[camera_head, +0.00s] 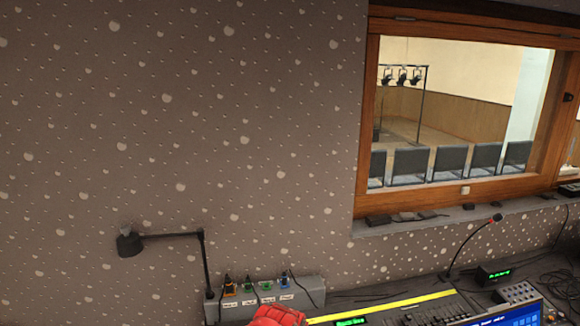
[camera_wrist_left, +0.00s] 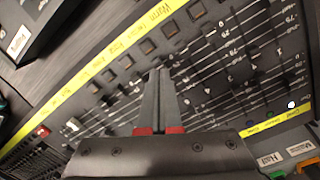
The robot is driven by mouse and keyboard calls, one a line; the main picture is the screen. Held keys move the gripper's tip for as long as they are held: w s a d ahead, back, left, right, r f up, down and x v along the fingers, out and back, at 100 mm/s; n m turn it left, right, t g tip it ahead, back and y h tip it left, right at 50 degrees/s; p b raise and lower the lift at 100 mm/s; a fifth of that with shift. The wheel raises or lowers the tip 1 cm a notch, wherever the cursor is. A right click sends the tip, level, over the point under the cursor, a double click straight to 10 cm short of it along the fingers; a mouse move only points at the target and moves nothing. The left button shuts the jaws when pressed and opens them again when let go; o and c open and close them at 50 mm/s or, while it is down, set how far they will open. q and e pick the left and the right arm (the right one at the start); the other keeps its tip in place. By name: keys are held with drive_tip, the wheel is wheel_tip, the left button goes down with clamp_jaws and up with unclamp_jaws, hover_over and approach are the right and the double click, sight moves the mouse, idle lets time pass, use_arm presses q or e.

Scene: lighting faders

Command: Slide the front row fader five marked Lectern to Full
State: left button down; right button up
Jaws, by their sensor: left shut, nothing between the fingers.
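The lighting console (camera_head: 435,311) shows at the bottom of the head view, cut off by the edge. In the left wrist view its panel (camera_wrist_left: 205,68) fills most of the picture, with long fader slots and scale numbers. A yellow label strip (camera_wrist_left: 120,48) crosses it; "Warm" is readable, but I cannot pick out the Lectern label surely. A light fader cap (camera_wrist_left: 72,125) shows at the left. My left gripper (camera_wrist_left: 160,72) is shut and empty, its fingertips over the panel among the slots. I cannot tell whether it touches a fader. My right gripper is not in view.
A grey box (camera_head: 311,290) with coloured plugs stands left of the console. A desk lamp (camera_head: 205,262) and a gooseneck microphone (camera_head: 473,247) rise behind. A monitor (camera_head: 510,316) stands at the lower right. Square buttons (camera_wrist_left: 147,46) line the yellow strip.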

use_arm(q)
drive_tip(key=shift+f+b, duration=0.65)
drive_tip(key=shift+f, duration=0.15)
idle(0.6)
drive_tip(key=shift+r, duration=0.1)
drive_tip(key=shift+r+p, duration=1.25)
drive_tip(key=shift+r, duration=0.05)
drive_tip(key=shift+f, duration=0.1)
drive_tip(key=shift+w+r, duration=0.1)
drive_tip(key=shift+r, duration=0.3)
wheel_tip(320, 180, up, 17)
drive_tip(key=b, duration=0.4)
drive_tip(key=shift+f+b, duration=0.15)
drive_tip(key=shift+b, duration=0.15)
